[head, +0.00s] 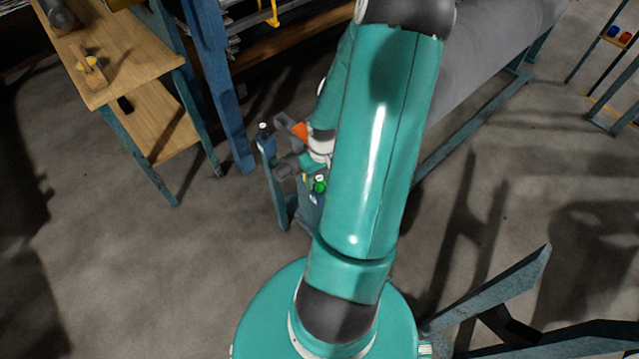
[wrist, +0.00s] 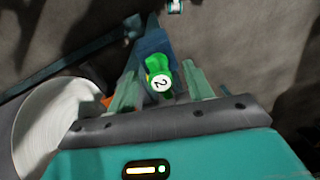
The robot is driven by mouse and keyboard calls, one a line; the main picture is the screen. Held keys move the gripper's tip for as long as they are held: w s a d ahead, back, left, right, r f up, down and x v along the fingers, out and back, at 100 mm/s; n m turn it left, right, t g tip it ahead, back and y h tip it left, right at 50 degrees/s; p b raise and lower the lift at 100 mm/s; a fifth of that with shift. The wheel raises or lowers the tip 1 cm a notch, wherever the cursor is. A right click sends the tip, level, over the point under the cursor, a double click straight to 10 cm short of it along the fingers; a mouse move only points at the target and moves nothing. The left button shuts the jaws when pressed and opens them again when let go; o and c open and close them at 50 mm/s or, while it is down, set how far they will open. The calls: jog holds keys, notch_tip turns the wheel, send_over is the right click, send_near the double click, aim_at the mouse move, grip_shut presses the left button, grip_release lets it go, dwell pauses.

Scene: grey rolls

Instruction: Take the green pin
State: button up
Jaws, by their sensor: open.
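The green pin (wrist: 157,66) shows in the wrist view with a white round end marked "2". It stands on a narrow blue holder (wrist: 154,47). My gripper (wrist: 158,80) is open, with one finger to the left of the pin and one to the right. The pin shows between the fingers; I cannot tell whether either touches it. In the head view the green pin (head: 319,186) is a small green spot just left of my arm. My arm hides part of the holder there, and the gripper is hard to make out.
A wooden shelf unit (head: 130,55) stands at the upper left beside a blue post (head: 217,80). A large grey roll (head: 495,45) on a blue frame lies behind my arm. A blue metal beam (head: 500,290) is at the lower right. Floor (head: 120,270) is open at the lower left.

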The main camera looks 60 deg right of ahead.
notch_tip(320, 180, down, 2)
jog(key=shift+c, duration=0.4)
jog(key=c, duration=1)
jog(key=shift+r, duration=0.15)
